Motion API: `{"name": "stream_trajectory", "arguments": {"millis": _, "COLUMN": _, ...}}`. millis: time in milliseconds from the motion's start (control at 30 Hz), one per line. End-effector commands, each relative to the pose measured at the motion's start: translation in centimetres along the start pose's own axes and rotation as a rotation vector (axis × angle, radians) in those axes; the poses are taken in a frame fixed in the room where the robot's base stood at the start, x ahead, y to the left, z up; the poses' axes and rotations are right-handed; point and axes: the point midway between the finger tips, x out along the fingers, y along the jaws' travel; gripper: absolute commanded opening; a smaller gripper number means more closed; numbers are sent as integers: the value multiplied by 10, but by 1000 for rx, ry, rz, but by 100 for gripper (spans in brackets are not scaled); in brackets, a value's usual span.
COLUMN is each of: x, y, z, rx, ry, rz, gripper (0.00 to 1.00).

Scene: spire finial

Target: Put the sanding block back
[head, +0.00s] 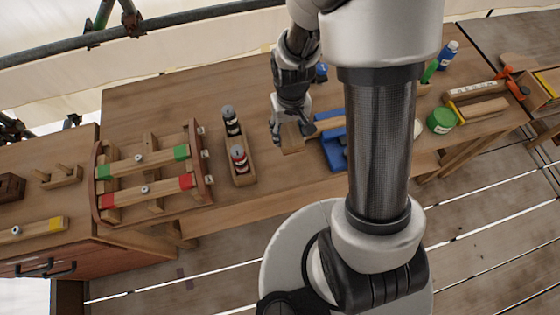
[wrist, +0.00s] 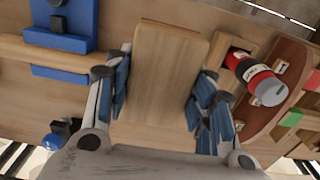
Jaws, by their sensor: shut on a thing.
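My gripper (head: 291,128) points down over the middle of the workbench. It is shut on a plain wooden block, which I take to be the sanding block (head: 292,139). In the wrist view the block (wrist: 165,75) lies between the two blue-padded fingers and extends beyond their tips. I cannot tell whether the block touches the bench top. Its underside is hidden.
A wooden rack with bottles (head: 240,160) stands close left of the block, and a blue clamp fixture (head: 333,148) holding a wooden bar stands close right. Further left is a frame with red- and green-marked bars (head: 150,180). A green tin (head: 441,121) is at the right.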

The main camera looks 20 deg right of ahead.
Motion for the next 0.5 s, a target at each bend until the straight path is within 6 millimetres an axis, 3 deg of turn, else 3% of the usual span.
{"name": "stream_trajectory", "arguments": {"millis": 33, "x": 18, "y": 0, "z": 2, "rx": 0, "ry": -8, "rz": 0, "gripper": 24}}
{"name": "stream_trajectory", "arguments": {"millis": 300, "x": 92, "y": 0, "z": 1, "rx": -2, "ry": -6, "rz": 0, "gripper": 24}}
{"name": "stream_trajectory", "arguments": {"millis": 500, "x": 128, "y": 0, "z": 1, "rx": -2, "ry": -3, "rz": 0, "gripper": 24}}
